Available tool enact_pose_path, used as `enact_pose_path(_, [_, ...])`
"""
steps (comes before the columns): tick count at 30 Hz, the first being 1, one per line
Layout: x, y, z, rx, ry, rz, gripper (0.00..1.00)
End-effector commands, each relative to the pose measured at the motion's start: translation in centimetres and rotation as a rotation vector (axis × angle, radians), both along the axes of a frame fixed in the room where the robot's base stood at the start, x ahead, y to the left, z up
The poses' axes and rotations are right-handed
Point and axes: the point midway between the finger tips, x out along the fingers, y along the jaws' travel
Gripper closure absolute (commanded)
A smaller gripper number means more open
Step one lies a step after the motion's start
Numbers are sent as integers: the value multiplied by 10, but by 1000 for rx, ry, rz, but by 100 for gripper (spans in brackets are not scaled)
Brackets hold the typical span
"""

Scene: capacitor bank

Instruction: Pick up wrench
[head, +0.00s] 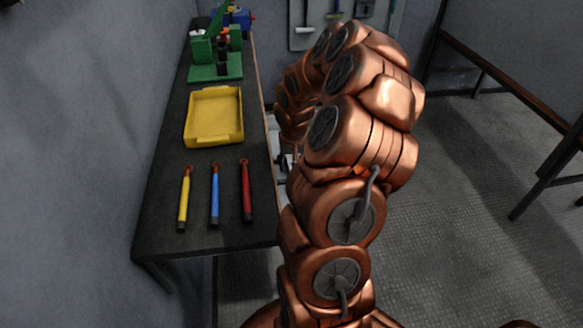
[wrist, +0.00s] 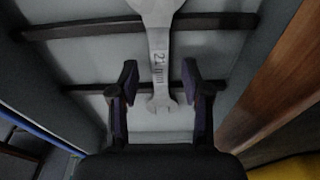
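In the wrist view a grey metal wrench (wrist: 159,85) marked "21 mm" lies against a light grey surface crossed by two dark bars. Its larger head is cut off by the top edge, and its smaller open end points down toward my gripper. My gripper (wrist: 160,72) is open, with one dark finger on each side of the wrench's shank and a visible gap on both sides. I cannot tell how far the fingers are from it in depth. In the head view my arm hides most of the gripper, and I cannot make out the wrench.
A dark bench (head: 165,165) stands left of my arm. It carries a yellow tray (head: 214,116), yellow, blue and red handled tools, and a green device (head: 215,68). In the wrist view a wooden edge (wrist: 270,85) runs close on the right. Open floor lies right of my arm.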

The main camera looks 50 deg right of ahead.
Motion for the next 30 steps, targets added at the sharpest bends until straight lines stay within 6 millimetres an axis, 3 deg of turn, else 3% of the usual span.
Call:
enact_pose_path(2, [0, 0, 0, 0, 0, 0, 61])
enact_pose_path(13, [0, 0, 0, 1, 1, 0, 100])
enact_pose_path(30, [0, 0, 5, -1, -1, 0, 100])
